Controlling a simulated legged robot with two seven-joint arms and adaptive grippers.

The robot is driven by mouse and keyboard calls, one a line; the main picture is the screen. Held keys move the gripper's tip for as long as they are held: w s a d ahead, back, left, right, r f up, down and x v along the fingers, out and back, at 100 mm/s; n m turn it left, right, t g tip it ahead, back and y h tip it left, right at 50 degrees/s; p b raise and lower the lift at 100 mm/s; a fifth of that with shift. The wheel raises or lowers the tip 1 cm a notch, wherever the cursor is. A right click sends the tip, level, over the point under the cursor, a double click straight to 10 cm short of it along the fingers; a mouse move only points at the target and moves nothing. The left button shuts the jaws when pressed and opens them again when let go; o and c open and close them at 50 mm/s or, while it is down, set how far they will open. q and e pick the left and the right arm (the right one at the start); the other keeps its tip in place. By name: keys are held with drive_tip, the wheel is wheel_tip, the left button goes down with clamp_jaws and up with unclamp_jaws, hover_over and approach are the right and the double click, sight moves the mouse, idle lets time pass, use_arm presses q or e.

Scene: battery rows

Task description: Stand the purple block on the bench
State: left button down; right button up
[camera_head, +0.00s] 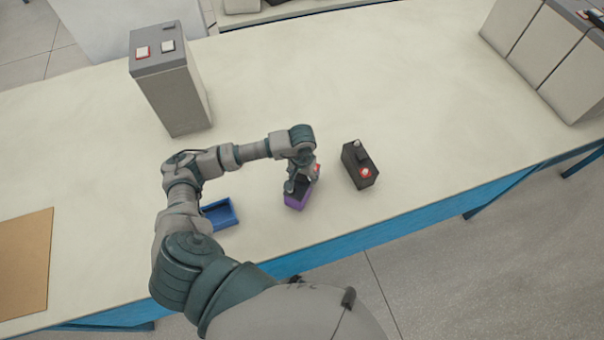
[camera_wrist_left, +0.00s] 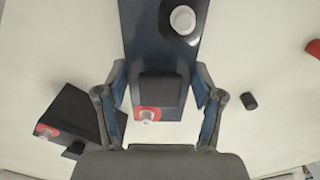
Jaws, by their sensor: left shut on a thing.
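The purple block (camera_head: 298,199) has purple sides and a dark top, and it is upright or nearly so near the front of the bench (camera_head: 420,110). My left gripper (camera_head: 299,184) reaches down over it and is shut on it. In the left wrist view the block's dark top (camera_wrist_left: 160,50), with a white round terminal and a red-based one, lies between the two fingers (camera_wrist_left: 160,100). The gripper hides part of the block in the head view. I cannot tell whether its base touches the bench. My right gripper is not in view.
A black battery block (camera_head: 358,168) with a red terminal stands close on the right. A blue tray (camera_head: 219,213) lies on the left. A tall grey case (camera_head: 172,90) stands behind my arm, and more cases (camera_head: 545,50) stand at far right. A brown board (camera_head: 25,262) lies at far left.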

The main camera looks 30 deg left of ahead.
use_arm(q)
drive_tip(key=shift+c, duration=0.8)
unclamp_jaws()
drive_tip(key=shift+r, duration=0.1)
wheel_tip(320, 180, up, 12)
drive_tip(key=b, duration=0.1)
